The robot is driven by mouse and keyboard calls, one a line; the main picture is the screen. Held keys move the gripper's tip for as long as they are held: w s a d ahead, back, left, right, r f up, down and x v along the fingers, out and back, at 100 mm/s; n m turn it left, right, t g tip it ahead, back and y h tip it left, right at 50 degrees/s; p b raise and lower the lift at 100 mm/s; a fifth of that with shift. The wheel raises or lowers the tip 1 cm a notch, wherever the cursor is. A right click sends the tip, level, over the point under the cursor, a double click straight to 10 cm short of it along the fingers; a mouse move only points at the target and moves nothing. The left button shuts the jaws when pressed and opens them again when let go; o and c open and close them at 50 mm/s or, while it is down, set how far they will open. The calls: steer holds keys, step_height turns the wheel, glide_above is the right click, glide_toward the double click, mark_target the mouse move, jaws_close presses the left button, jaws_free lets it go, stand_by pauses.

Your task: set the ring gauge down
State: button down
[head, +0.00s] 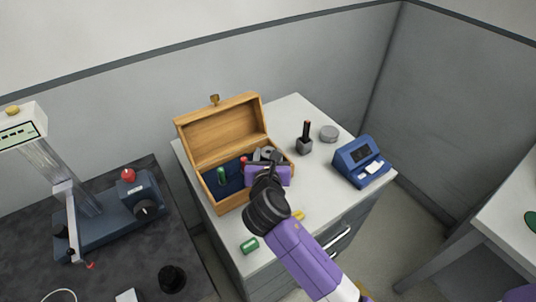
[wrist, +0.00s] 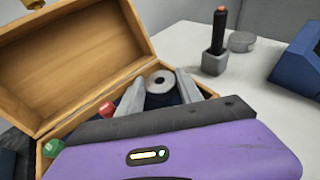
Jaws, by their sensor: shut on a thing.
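The ring gauge, a grey metal ring with a round hole (wrist: 160,80), is between the two pale fingers of my gripper (wrist: 161,88) in the wrist view. The fingers are shut on it from its two sides. In the head view my gripper (head: 267,158) is over the right part of an open wooden box (head: 236,198) with a dark blue lining. The ring is small and partly hidden there. A green-handled piece (head: 221,176) and a red-handled piece (head: 243,162) are in the box. My gripper body hides the box's front right in the wrist view.
On the white cabinet top (head: 300,108) stand a grey block with a dark, red-tipped rod (head: 305,142), a grey disc (head: 329,133) and a blue instrument (head: 358,162). A green cylinder (head: 249,245) lies near the front. A dark bench with a gauge stand (head: 110,210) is at left.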

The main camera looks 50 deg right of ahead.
steer(key=shift+f, duration=0.1)
steer(key=shift+f, duration=0.35)
steer(key=shift+f, duration=0.1)
steer(key=c, duration=1.1)
jaws_free()
steer(key=shift+o, duration=0.2)
